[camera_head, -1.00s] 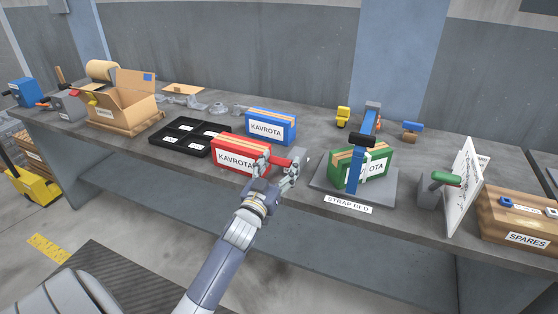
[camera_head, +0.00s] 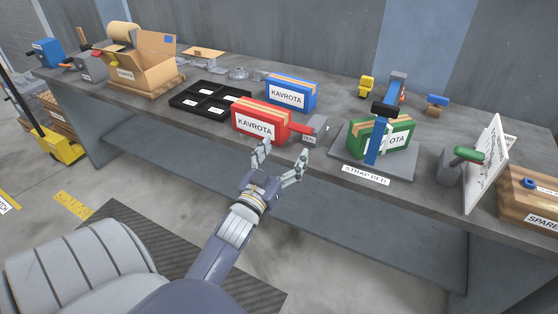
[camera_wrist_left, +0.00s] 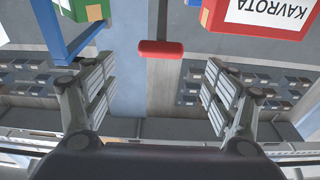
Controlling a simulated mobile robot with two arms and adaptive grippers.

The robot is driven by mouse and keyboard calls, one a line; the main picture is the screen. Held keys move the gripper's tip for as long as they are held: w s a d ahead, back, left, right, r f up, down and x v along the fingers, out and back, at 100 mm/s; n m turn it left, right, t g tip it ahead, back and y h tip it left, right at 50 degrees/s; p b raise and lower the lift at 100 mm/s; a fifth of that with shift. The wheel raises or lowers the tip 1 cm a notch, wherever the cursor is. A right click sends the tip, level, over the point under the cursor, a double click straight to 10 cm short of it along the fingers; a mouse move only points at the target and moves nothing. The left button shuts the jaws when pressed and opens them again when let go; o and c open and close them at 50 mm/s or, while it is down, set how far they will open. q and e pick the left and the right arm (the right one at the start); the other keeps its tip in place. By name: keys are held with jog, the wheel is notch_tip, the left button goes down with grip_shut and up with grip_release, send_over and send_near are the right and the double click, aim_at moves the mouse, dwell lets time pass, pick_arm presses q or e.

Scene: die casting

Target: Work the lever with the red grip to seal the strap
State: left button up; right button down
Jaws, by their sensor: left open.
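The lever's red grip (camera_wrist_left: 160,48) shows as a rounded bar in the left wrist view, ahead of and between my open fingers, not touched by them. In the head view the small grey device (camera_head: 317,127) stands at the bench's front edge, to the right of the red KAVROTA box (camera_head: 260,121). My left gripper (camera_head: 282,158) is open and empty just off the front edge, its fingers pointing at the bench. The strapped green box (camera_head: 398,141) sits on the strap bed (camera_head: 345,150), under the blue post (camera_head: 380,135). My right gripper is not in view.
A blue KAVROTA box (camera_head: 291,95) stands behind the red one. A black tray (camera_head: 195,113) and an open carton (camera_head: 145,75) are to the left. On the right are a green-gripped lever (camera_head: 468,154), a white panel (camera_head: 490,160) and a SPARES crate (camera_head: 530,205).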

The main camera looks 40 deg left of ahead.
pick_arm(q)
jog(key=shift+v, duration=1.45)
jog(key=d+f+m+g+h+p, duration=0.1)
jog(key=d+f+g, duration=0.15)
jog(key=f, duration=0.95)
jog(key=d+f+g+h, duration=0.1)
jog(key=d+f+g, duration=0.15)
jog(key=f, duration=0.95)
jog(key=s+d+f+m+g+h, duration=0.1)
jog(key=s+d+f+g, duration=0.1)
jog(key=s+f, duration=0.45)
jog(key=s+d+f+g+h, duration=0.1)
jog(key=s+d+f+g, duration=0.2)
jog(key=f, duration=0.7)
jog(key=s+d+f+m+g, duration=0.1)
jog(key=s+f, duration=0.4)
jog(key=s, duration=0.5)
jog(key=s+d+f+m+g+p, duration=0.1)
jog(key=s+f+g, duration=0.3)
jog(key=s, duration=0.6)
jog(key=s+d+f+m+g+p, duration=0.1)
jog(key=s+d+f+g, duration=0.2)
jog(key=s+f, duration=0.5)
jog(key=s, duration=0.2)
jog(key=shift+s+f, duration=0.25)
jog(key=shift+s, duration=0.15)
